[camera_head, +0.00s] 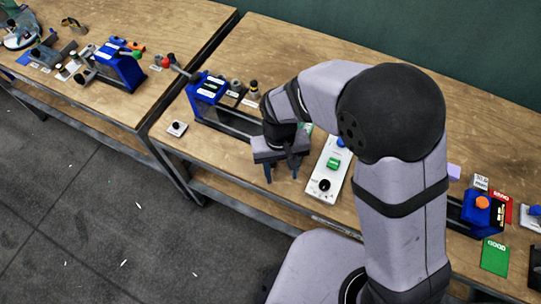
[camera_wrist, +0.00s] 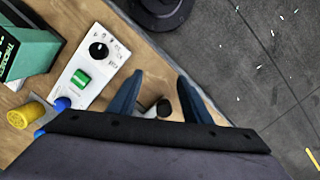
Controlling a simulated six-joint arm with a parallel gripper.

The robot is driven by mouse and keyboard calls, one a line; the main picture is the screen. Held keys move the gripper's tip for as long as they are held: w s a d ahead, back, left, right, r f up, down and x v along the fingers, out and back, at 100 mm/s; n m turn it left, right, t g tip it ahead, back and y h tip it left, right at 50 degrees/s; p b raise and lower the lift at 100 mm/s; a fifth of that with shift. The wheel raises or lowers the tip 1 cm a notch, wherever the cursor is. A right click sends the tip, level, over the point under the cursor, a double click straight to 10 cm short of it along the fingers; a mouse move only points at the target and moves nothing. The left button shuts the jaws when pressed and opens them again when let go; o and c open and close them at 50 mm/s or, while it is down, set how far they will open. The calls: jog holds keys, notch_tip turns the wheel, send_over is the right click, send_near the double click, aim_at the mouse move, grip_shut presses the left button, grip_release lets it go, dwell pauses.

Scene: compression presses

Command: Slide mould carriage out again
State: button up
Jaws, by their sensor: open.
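My gripper (camera_head: 281,172) points down over the front edge of the workbench, left of a white control panel (camera_head: 326,178). Its two blue fingers are apart in the wrist view (camera_wrist: 160,76). A small black knob (camera_wrist: 163,109) with a pale part beside it shows between the fingers; I cannot tell whether it belongs to the mould carriage or whether a finger touches it. A blue press (camera_head: 208,88) with a dark frame (camera_head: 226,122) stands left of my gripper. My wrist hides part of this area, and I cannot make out the carriage.
The control panel, with a green button and black dial, also shows in the wrist view (camera_wrist: 90,75). A green machine (camera_wrist: 24,48) and a yellow knob (camera_wrist: 22,117) are left there. An orange-topped blue unit (camera_head: 480,207) stands right.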

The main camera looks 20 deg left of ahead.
jog(key=w+a+r+m, duration=0.1)
jog(key=w+a+r+m+y, duration=0.1)
jog(key=w+a+m, duration=0.1)
jog(key=w+a+r+m+t, duration=0.1)
jog(key=a+m, duration=0.1)
jog(key=shift+w+a+r, duration=0.1)
jog(key=shift+w+a, duration=0.15)
jog(key=shift+w, duration=0.05)
jog(key=m, duration=0.5)
jog(key=shift+s+d, duration=0.1)
jog(key=shift+d, duration=0.05)
jog(key=shift+f+p, duration=0.95)
jog(key=shift+f, duration=2.7)
